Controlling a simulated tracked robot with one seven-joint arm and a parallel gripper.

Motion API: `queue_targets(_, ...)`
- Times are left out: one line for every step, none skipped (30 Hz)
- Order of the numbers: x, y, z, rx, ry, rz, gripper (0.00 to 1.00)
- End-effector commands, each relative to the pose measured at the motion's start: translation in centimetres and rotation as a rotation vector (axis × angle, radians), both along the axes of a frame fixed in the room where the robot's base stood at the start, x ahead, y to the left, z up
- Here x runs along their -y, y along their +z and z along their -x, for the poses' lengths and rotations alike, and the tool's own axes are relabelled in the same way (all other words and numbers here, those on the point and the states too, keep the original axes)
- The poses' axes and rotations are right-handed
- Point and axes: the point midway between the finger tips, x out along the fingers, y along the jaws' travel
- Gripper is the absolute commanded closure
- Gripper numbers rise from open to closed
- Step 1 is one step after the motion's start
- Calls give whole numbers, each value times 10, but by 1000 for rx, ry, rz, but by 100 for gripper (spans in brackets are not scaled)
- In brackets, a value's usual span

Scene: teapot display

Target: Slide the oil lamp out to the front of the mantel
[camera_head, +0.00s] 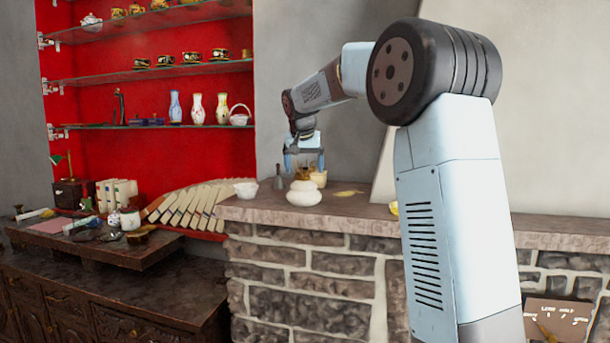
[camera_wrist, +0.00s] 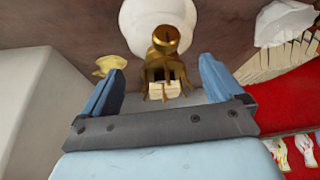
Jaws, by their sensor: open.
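The brass oil lamp, as I take it, is a brass-coloured piece (camera_wrist: 166,40) between my fingers in the wrist view, with a round end pointing away from the palm. In the head view a small brass-brown part (camera_head: 301,171) shows just below my gripper (camera_head: 304,167), partly hidden. My gripper (camera_wrist: 164,68) is open and points down over the mantel (camera_head: 350,212). I see gaps on both sides of the brass piece, and I cannot tell whether any finger touches it. A rounded white pot (camera_head: 304,193) stands in front of it.
A white bowl (camera_head: 245,189) and a dark grey bell-shaped item (camera_head: 279,179) stand to the left. A pale yellow cup (camera_head: 319,179) is close by on the right, with a flat yellow item (camera_head: 347,193) farther right. The mantel's front strip is bare right of the pot.

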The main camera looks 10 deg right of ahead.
Motion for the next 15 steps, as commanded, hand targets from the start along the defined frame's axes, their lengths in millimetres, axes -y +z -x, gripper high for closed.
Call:
queue_targets(-1, 11, 5, 2, -1, 0, 6)
queue_targets(-2, 16, 8, 3, 0, 0, 6)
queue_targets(-4, 23, 12, 3, 0, 0, 6)
queue_targets(-4, 28, 15, 1, -1, 0, 6)
queue_targets(-5, 33, 18, 1, 0, -1, 6)
queue_targets(-7, 39, 22, 1, 0, -1, 6)
queue_targets(-7, 44, 25, 1, 0, -1, 6)
queue_targets(-8, 49, 27, 1, 0, -1, 6)
queue_targets(-10, 54, 31, 0, 0, -1, 6)
queue_targets(-10, 58, 33, -1, 0, -1, 6)
queue_targets(-11, 61, 35, -1, 0, -1, 6)
queue_targets(-12, 66, 37, -1, 0, -1, 6)
queue_targets(-12, 69, 39, -1, 0, 0, 6)
queue_targets(-13, 72, 40, -2, 0, -1, 6)
queue_targets(-13, 75, 42, -1, 0, 0, 6)
